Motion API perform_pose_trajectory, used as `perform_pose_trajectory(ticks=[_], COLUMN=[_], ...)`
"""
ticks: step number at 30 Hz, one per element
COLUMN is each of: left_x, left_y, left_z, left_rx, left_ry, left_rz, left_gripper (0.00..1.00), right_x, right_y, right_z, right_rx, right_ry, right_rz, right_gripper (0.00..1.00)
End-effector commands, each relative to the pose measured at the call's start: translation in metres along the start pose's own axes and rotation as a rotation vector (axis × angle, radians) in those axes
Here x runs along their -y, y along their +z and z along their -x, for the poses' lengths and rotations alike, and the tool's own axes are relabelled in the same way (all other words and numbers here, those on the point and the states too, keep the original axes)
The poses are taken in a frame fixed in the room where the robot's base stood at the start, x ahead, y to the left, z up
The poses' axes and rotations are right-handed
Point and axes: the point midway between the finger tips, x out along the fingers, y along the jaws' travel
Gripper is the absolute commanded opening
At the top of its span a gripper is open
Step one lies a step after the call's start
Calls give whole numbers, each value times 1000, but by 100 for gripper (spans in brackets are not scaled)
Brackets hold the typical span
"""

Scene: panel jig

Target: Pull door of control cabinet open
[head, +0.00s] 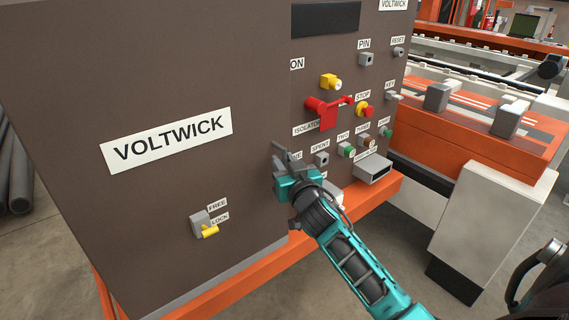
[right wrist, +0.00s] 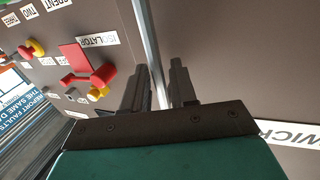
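The control cabinet's brown door (head: 120,90) carries a VOLTWICK label and fills the left of the head view. Its right edge cuts across labels on the control panel (head: 380,75). A latch with a yellow lever (head: 209,231) sits low on the door beside FREE and LOCK labels; the lever is nearer LOCK. My right gripper (head: 283,160) is at the door's right edge. In the right wrist view its fingers (right wrist: 160,85) are apart, with a pale upright strip (right wrist: 148,40) running between them. Contact with the strip is unclear. My left gripper is out of view.
The control panel right of my gripper has a red isolator handle (head: 322,112), a stop button (head: 365,109), several small knobs and a protruding grey box (head: 373,169). An orange ledge (head: 250,268) runs below. Orange machinery (head: 480,130) stands at the right; pipes (head: 14,170) lie left.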

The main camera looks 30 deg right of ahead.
Motion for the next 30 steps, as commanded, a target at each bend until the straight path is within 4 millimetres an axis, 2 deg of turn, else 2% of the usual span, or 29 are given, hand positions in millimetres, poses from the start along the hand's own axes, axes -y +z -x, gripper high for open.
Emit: perform_pose_trajectory(ticks=[8,17,30], left_x=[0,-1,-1], left_y=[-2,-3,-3], left_z=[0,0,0], left_rx=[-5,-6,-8], left_ry=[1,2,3], left_rz=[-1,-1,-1], left_gripper=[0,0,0], right_x=[0,0,0], right_y=[0,0,0], right_z=[-2,-1,-1], right_rx=[0,0,0], right_ry=[0,0,0], right_rz=[1,0,0], right_gripper=[27,0,0])
